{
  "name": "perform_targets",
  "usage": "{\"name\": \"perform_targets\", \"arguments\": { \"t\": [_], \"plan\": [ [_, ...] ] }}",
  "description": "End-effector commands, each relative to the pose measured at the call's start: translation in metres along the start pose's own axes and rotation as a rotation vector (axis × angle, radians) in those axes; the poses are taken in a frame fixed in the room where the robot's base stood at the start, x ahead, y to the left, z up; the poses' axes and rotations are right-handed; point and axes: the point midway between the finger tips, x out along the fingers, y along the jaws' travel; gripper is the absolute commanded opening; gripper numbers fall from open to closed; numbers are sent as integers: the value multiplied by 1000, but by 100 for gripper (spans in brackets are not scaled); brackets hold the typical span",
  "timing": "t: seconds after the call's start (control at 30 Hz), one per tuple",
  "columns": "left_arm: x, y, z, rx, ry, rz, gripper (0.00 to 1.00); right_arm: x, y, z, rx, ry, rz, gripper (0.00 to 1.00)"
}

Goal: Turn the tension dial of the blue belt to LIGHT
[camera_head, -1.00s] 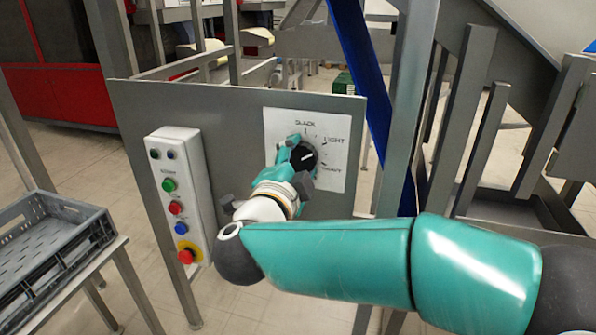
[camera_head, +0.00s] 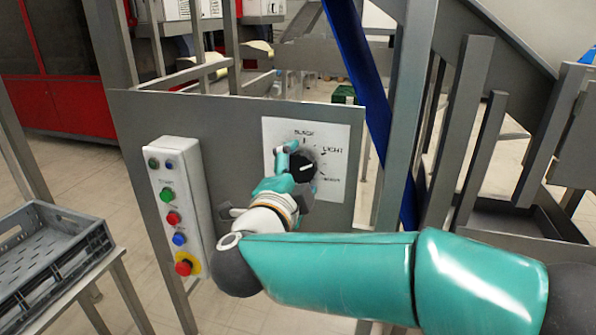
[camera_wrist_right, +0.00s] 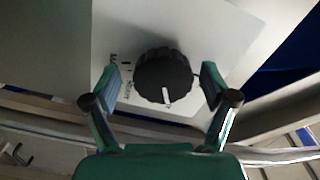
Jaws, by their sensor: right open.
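The tension dial is a black round knob (camera_head: 301,168) with a white pointer line, on a white label plate (camera_head: 335,132). SLACK is printed at the top, LIGHT at upper right, and a hard-to-read word at lower right. The pointer aims right, seemingly between LIGHT and the lower word. My right gripper (camera_head: 297,165) is open at the knob. In the right wrist view its fingers (camera_wrist_right: 161,82) stand on either side of the knob (camera_wrist_right: 163,76), with gaps visible. The blue belt (camera_head: 362,72) rises behind the panel. My left gripper is out of view.
A control box (camera_head: 179,215) with several coloured buttons is mounted on the grey panel (camera_head: 135,120), left of the dial. A grey crate (camera_head: 50,265) sits at lower left. Metal posts (camera_head: 408,110) and slanted frame parts stand close to the right of the panel.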

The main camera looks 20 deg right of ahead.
Motion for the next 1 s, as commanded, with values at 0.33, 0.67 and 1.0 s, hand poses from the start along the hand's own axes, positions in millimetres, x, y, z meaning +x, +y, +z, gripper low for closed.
{"name": "perform_targets", "arguments": {
  "t": [0.33, 0.67, 1.0],
  "plan": [
    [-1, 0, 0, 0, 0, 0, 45, -12, -2, 1, 3, -3, -5, 85],
    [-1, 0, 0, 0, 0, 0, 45, -74, -1, 2, 0, -6, -5, 85],
    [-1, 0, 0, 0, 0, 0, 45, -118, 0, 1, 0, -3, -1, 85]
  ]
}}
